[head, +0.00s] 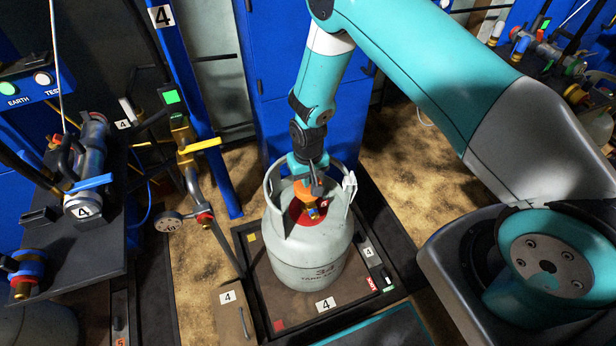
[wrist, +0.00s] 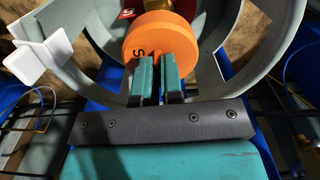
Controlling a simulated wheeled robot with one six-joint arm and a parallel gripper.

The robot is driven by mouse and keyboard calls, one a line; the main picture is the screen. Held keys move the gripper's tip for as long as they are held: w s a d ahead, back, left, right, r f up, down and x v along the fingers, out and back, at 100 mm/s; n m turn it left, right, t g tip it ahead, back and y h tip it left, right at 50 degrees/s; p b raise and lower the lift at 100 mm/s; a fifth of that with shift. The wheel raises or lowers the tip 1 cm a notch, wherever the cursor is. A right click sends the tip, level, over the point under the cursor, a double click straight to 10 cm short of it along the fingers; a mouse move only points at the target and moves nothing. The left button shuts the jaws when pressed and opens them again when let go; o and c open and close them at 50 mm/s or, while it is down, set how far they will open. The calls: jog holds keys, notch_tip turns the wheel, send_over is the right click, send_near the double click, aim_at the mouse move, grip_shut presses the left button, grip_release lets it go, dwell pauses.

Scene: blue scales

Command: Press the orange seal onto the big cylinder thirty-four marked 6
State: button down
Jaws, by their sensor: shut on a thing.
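The big cylinder (head: 313,258) is pale grey-green, marked 34, and stands upright on the scale platform. Its collar ring (head: 275,212) surrounds the valve. The orange seal (head: 302,189) is at the valve inside the collar; in the wrist view it is a round orange disc (wrist: 165,36) with a dark mark. My gripper (head: 306,178) reaches down into the collar from above. In the wrist view its two teal fingers (wrist: 161,78) are close together at the seal's lower edge, shut on it. Whether the seal touches the valve is hidden. A small red tag (head: 324,204) is beside the valve.
The scale platform (head: 258,282) has a dark frame and labels marked 4. A blue post (head: 198,110) and a hose fitting with a yellow handle (head: 205,145) stand to the left. A white piece (head: 349,182) is at the collar's right side, near my gripper.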

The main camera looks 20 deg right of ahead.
jog(key=shift+f+b, duration=0.75)
jog(key=shift+f, duration=0.35)
jog(key=c, duration=1.2)
grip_release()
jog(key=shift+r, duration=0.1)
